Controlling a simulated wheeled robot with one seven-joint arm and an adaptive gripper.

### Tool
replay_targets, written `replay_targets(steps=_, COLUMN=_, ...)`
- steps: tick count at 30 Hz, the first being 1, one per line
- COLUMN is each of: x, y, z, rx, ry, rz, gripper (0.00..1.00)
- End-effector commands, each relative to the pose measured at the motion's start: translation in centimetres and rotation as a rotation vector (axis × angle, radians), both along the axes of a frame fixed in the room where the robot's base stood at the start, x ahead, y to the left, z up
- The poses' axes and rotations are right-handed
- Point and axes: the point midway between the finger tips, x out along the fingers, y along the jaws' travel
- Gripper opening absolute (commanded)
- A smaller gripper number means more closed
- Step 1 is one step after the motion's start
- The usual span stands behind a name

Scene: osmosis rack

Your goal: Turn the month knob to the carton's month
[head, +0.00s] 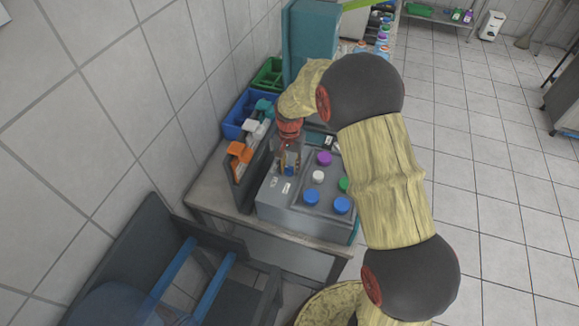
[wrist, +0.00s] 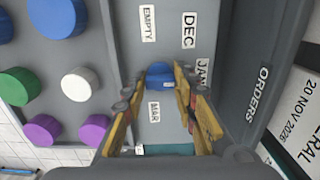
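The blue month knob (wrist: 160,72) sits on a grey panel in the wrist view, with a small pale mark on its lower part. Labels around it read EMPTY, DEC, JAN (partly covered) and MAR (wrist: 154,112). My gripper (wrist: 159,84) has its two yellow fingers spread on either side of the knob, with what looks like a gap at each side. A white printed surface (wrist: 290,125) at the right edge reads "20 NOV 2026"; whether it is the carton is unclear. In the head view my gripper (head: 289,158) points down at the grey unit (head: 266,207).
Blue, green, white and purple caps (wrist: 77,84) stand on the unit left of the knob. A dark ORDERS rail (wrist: 256,105) rises close on the right. Bins (head: 241,112) and orange-topped items (head: 240,152) stand along the wall. The floor at right is open.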

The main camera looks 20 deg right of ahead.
Motion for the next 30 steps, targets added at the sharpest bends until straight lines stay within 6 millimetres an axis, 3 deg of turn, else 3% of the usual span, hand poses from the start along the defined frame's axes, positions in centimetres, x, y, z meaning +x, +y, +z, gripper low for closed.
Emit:
replay_targets(steps=9, x=0.0, y=0.0, z=0.0, rx=0.0, ry=-0.001, rz=0.001, gripper=0.46)
replay_targets(steps=20, x=0.1, y=0.0, z=0.3, rx=0.0, ry=-0.001, rz=0.001, gripper=0.47)
replay_targets(steps=23, x=0.1, y=0.0, z=1.3, rx=0.0, ry=-0.002, rz=0.001, gripper=0.47)
replay_targets(steps=30, x=0.2, y=0.0, z=6.0, rx=0.0, ry=-0.005, rz=0.001, gripper=0.47)
